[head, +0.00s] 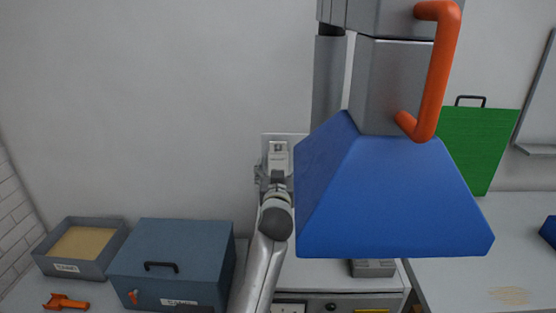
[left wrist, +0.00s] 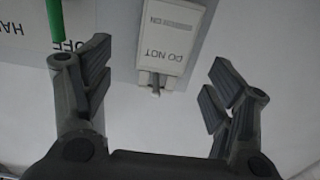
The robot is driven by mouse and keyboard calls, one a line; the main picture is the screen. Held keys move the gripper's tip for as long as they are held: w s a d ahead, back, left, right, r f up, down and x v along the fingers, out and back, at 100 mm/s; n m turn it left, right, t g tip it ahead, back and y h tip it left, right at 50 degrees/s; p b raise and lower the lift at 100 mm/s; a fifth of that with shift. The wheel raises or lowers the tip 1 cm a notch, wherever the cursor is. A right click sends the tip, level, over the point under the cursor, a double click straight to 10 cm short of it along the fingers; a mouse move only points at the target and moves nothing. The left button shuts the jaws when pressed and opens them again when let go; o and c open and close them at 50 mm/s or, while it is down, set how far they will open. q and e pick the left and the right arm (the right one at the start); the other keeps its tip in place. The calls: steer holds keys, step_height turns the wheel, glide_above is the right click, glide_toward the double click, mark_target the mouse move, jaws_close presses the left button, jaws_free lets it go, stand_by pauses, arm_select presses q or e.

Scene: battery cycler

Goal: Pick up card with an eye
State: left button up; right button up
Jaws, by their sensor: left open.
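A white card (left wrist: 172,38) with upside-down lettering, "DO NOT" and "ON" legible, is at the top middle of the left wrist view. I cannot make out an eye on it. A small grey metal piece shows at its lower end. My left gripper (left wrist: 160,78) is open and empty, its fingers spread to either side below the card. In the head view my left gripper (head: 274,182) is at the wall beside a pale plate (head: 278,150), partly hidden behind its own wrist. My right gripper is not in view.
A large blue hood (head: 390,205) with an orange handle (head: 437,75) hangs just right of my left arm. A blue-grey box (head: 190,255), a sand-coloured tray (head: 50,262) and an orange tool (head: 65,302) are at left. A green panel (head: 480,150) stands at right.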

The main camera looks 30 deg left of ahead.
mark_target(278, 158)
arm_select(q)
steer(key=x, duration=0.1)
steer(key=p+x, duration=0.2)
steer(key=x, duration=0.1)
steer(key=shift+s+a+r, duration=0.15)
steer(key=shift+a+r, duration=0.05)
steer(key=shift+r, duration=0.15)
steer(key=shift+w+a+f, duration=0.1)
steer(key=shift+w+a, duration=0.05)
steer(key=shift+w, duration=0.25)
steer(key=shift+c, duration=1.7)
steer(key=c, duration=0.5)
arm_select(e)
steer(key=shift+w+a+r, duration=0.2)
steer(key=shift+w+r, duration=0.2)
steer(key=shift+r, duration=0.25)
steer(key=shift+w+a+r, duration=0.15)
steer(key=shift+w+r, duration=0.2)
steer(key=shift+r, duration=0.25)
